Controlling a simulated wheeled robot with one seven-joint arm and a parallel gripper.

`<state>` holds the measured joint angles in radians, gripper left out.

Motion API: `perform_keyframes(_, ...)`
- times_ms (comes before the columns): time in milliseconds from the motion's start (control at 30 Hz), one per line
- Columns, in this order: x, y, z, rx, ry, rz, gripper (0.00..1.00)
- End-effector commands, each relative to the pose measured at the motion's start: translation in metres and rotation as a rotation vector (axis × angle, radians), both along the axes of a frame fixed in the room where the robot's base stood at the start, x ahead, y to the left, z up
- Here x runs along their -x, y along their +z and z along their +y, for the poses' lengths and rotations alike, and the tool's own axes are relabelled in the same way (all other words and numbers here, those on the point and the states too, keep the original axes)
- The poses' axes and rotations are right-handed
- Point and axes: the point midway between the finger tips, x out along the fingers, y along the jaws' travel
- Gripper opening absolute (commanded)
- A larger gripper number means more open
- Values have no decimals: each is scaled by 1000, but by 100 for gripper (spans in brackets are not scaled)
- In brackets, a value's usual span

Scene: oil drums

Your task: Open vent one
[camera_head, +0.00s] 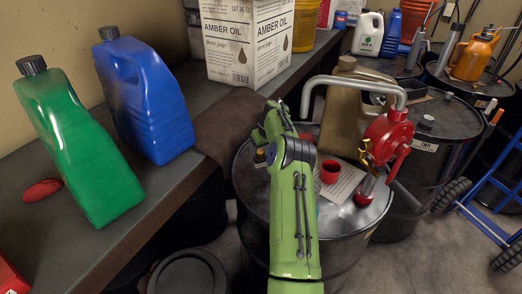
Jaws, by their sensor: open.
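A black oil drum (246,184) stands upright in the middle of the view, with a red hand pump (386,138) and its bent grey spout on the right of its top. A small brassy fitting (261,155) shows at the left of the drum's top, just below my gripper; I cannot tell for sure that it is vent one. My green arm reaches up across the drum. My gripper (266,131) is above the drum's far left part, open, with its fingertips partly hidden by its own body. I see nothing held in it.
A red cup (330,171), a paper sheet and a tan jug (347,115) are on the drum. A bench at left bears green (75,140) and blue (145,95) jugs and an Amber Oil box (246,45). A drum marked TWO (440,150) and a blue hand truck (490,195) stand right.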

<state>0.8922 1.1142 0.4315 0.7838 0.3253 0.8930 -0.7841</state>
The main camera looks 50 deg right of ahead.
Motion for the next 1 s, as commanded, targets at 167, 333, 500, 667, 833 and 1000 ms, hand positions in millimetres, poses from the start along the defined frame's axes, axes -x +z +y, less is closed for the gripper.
perform_keyframes(167,-5,-13,-2,1,0,0,64)
perform_keyframes(333,-5,-14,-2,2,-1,0,64)
perform_keyframes(500,-5,-13,-2,2,-1,0,45)
perform_keyframes(667,-5,-13,-2,1,0,0,21)
perform_keyframes(833,-5,-13,-2,2,9,0,8)
perform_keyframes(1000,-5,-10,-3,1,105,1,8)
